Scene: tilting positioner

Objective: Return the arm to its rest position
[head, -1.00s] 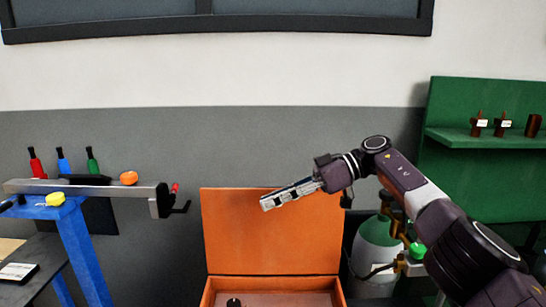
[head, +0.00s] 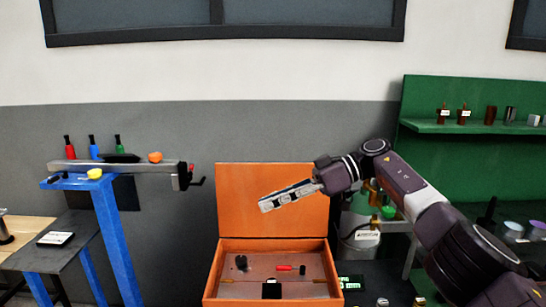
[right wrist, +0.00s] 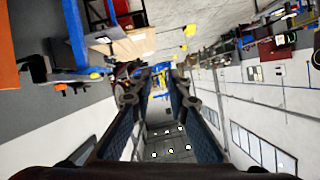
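My right arm comes in from the lower right in the head view, bent at the elbow. My right gripper (head: 263,206) points left, held in the air in front of the raised orange lid of a box. In the right wrist view its two fingers (right wrist: 155,92) stand apart with an empty gap between them, so it is open and holds nothing. My left arm and left gripper are not in view.
An orange box (head: 215,272) stands open below the right gripper, with small items inside. A blue stand (head: 119,250) with a grey beam (head: 115,169) is at left. A green shelf (head: 470,128) with several small items and a gas cylinder (head: 358,248) are at right.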

